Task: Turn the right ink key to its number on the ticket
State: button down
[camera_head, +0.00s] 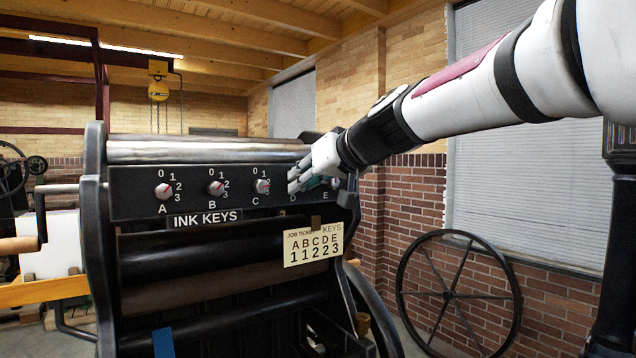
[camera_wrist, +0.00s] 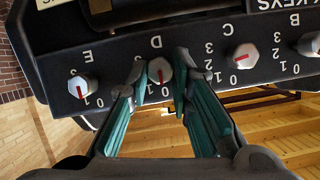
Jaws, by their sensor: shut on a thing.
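My gripper (camera_wrist: 160,82) is shut on the white knob of ink key D (camera_wrist: 159,68), with a finger on each side. The wrist view is upside down; D's red mark points toward the 0–1 end of its scale, and its other digits are hidden by the fingers. In the head view my gripper (camera_head: 297,180) covers key D. The job ticket (camera_head: 313,246) reads A 1, B 1, C 2, D 2, E 3.
Keys A (camera_head: 163,191) and B (camera_head: 216,188) sit left on the same black panel, their marks toward 1. The metal roller (camera_head: 200,150) lies above the panel. A large spoked wheel (camera_head: 450,294) stands right of the press by the brick wall.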

jog(key=shift+w+d+f+m+g+y+b, duration=0.2)
jog(key=shift+m+y+b, duration=0.85)
jog(key=shift+m+b, duration=0.95)
jog(key=shift+s+d+f+m+g+y+b, duration=0.1)
jog(key=shift+m+g+y+b, duration=0.25)
jog(key=shift+m+y+b, duration=1.2)
jog(key=shift+w+d+f+m+g+y+b, duration=0.2)
jog(key=shift+m+y+b, duration=0.4)
jog(key=shift+m+b, duration=1.85)
jog(key=shift+a+r+b, duration=0.1)
jog(key=shift+a+b, duration=0.05)
jog(key=shift+b, duration=0.2)
jog(key=c, duration=1.4)
grip_release()
jog(key=shift+c, duration=0.2)
jog(key=v, duration=1.2)
jog(key=shift+s, duration=0.1)
